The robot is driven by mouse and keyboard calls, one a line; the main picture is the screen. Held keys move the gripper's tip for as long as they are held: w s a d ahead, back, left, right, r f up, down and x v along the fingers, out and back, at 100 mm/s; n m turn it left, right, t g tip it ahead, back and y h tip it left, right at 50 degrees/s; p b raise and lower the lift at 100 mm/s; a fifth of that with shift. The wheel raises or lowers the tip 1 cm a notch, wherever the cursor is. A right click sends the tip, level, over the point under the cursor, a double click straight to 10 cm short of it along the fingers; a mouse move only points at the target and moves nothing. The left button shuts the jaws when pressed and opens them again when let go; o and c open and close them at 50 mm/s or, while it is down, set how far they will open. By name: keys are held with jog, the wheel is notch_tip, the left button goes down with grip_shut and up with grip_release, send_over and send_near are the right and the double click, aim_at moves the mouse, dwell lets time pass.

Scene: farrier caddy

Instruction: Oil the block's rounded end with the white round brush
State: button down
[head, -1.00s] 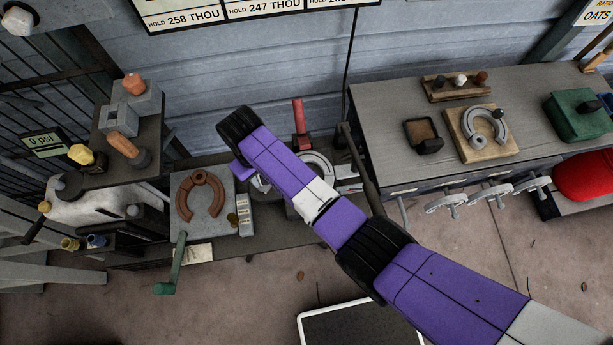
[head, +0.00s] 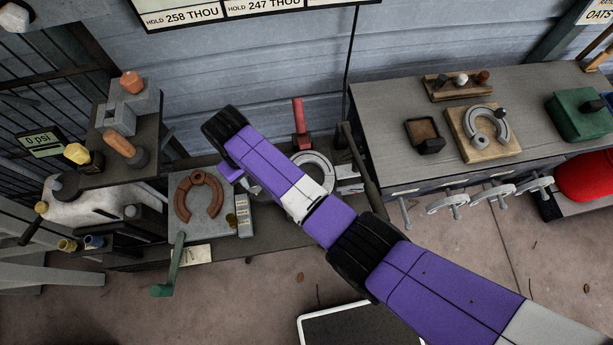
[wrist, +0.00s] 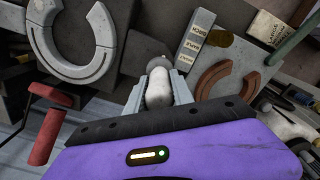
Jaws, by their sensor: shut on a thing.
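My gripper (wrist: 158,92) is shut on a white rounded handle (wrist: 158,88), seemingly the white round brush. A dark grey round part (wrist: 147,50) shows just beyond it, partly hidden; I cannot tell whether it is the brush's head. A pale block-like body (head: 88,207) lies on the bench at the far left, partly covered by dark parts. I cannot tell for sure which block is the task's, or see its rounded end clearly.
A brown horseshoe (head: 198,195) lies on a grey plate with a green crank (head: 168,272). A red handle (head: 300,122) stands behind my arm. An orange-handled tool (head: 122,146) and grey blocks (head: 116,118) stand on the left shelf. The right bench (head: 385,105) is apart.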

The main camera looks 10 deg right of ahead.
jog(key=shift+s+d+f, duration=0.1)
jog(key=shift+s+d+p, duration=0.1)
jog(key=shift+d+p, duration=0.8)
jog(key=shift+d, duration=0.25)
jog(key=shift+d, duration=0.15)
jog(key=shift+d, duration=1.1)
jog(key=shift+a, duration=0.1)
jog(key=shift+a, duration=1.2)
